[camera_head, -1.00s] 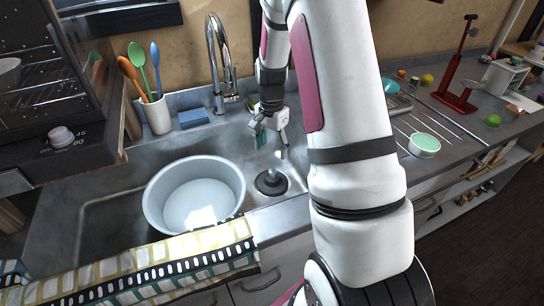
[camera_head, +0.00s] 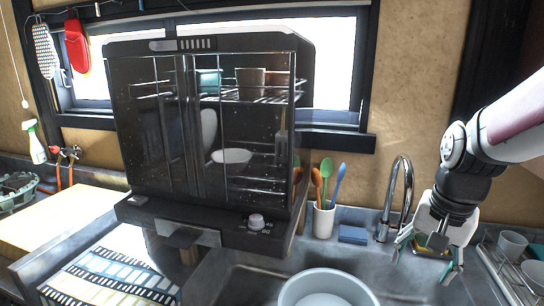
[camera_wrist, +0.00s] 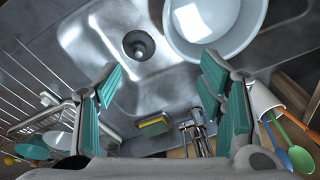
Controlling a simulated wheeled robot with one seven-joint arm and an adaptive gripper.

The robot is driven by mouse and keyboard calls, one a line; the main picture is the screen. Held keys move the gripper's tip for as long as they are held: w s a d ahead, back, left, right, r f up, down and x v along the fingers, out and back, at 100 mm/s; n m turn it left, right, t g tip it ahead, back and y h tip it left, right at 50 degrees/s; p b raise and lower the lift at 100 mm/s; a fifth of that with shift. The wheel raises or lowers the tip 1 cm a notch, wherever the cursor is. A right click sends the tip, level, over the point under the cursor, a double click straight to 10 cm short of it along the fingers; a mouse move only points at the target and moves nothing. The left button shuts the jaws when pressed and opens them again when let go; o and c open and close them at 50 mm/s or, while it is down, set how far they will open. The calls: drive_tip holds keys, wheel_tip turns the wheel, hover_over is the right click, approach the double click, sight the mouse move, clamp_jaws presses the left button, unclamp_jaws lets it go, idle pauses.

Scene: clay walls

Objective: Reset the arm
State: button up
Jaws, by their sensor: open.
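My gripper (camera_head: 428,262) is on the right side of the head view, over the sink near the faucet. Its fingers are spread, with nothing between them. In the wrist view my gripper (camera_wrist: 165,95) shows its teal finger pads wide apart, with the metal sink (camera_wrist: 95,45) and its drain beyond them. My white arm (camera_head: 505,125) comes in from the right edge of the head view.
A dark dish cabinet (camera_head: 140,120) stands left of the sink. A pale basin (camera_head: 325,290) sits in the sink. The faucet (camera_head: 398,200), a utensil cup (camera_head: 323,220), a blue sponge (camera_head: 353,235) and a yellow-green sponge (camera_wrist: 154,126) are near the gripper. A dish rack (camera_head: 500,270) stands at right.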

drive_tip(key=s+a+r+n+t+p, duration=0.1)
drive_tip(key=s+a+r+n, duration=0.3)
drive_tip(key=s, duration=0.5)
drive_tip(key=s+a+r+n+t+p, duration=0.1)
drive_tip(key=s+a+r+n+p, duration=0.3)
drive_tip(key=s+r, duration=0.3)
drive_tip(key=s, duration=0.3)
drive_tip(key=shift+s+a, duration=0.3)
drive_tip(key=shift+a, duration=0.05)
drive_tip(key=shift+r, duration=0.1)
